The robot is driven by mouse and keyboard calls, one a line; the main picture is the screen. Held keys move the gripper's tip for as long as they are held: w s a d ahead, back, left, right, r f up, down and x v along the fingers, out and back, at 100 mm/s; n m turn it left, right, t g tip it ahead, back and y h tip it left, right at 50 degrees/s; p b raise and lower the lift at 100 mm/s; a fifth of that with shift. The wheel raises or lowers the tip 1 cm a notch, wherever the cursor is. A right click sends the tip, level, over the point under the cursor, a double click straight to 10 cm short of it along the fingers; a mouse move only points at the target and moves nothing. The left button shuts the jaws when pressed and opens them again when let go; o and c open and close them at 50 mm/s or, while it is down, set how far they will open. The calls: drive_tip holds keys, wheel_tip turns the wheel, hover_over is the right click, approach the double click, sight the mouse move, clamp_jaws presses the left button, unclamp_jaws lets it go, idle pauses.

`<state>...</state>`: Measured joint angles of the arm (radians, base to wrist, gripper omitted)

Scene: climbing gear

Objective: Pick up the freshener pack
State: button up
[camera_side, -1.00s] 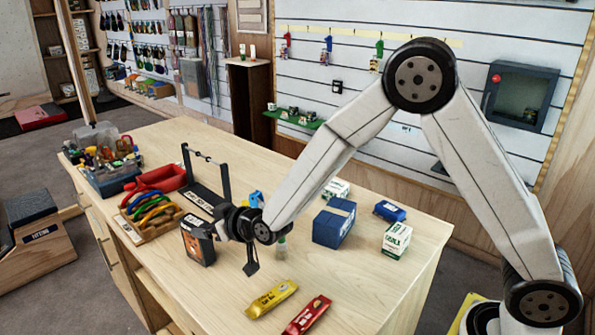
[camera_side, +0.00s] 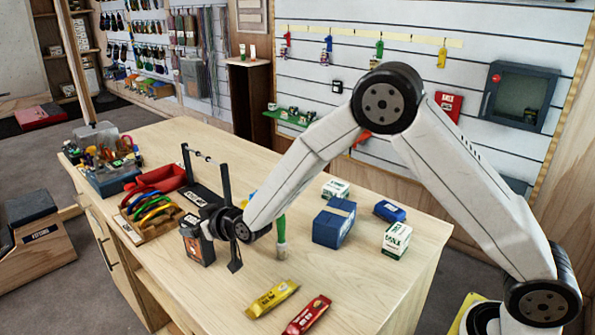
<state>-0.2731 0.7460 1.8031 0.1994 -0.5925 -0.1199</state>
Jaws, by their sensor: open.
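No label that I can read names the freshener pack. A dark upright box with an orange-and-grey front (camera_side: 197,246), which may be it, stands on the wooden table left of the middle. My gripper (camera_side: 220,250) is open, low beside this box's right side. One finger hangs in clear view right of the box. The other is at the box's upper right edge, and I cannot tell whether it touches or is in front. Nothing shows held between the fingers.
A wooden rack of coloured tools (camera_side: 150,212) and a black frame stand (camera_side: 205,190) are close behind. Yellow (camera_side: 271,298) and red (camera_side: 307,314) packets lie in front. A blue box (camera_side: 334,222) stands farther right.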

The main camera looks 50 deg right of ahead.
drive_tip(key=shift+x, duration=1.05)
clamp_jaws()
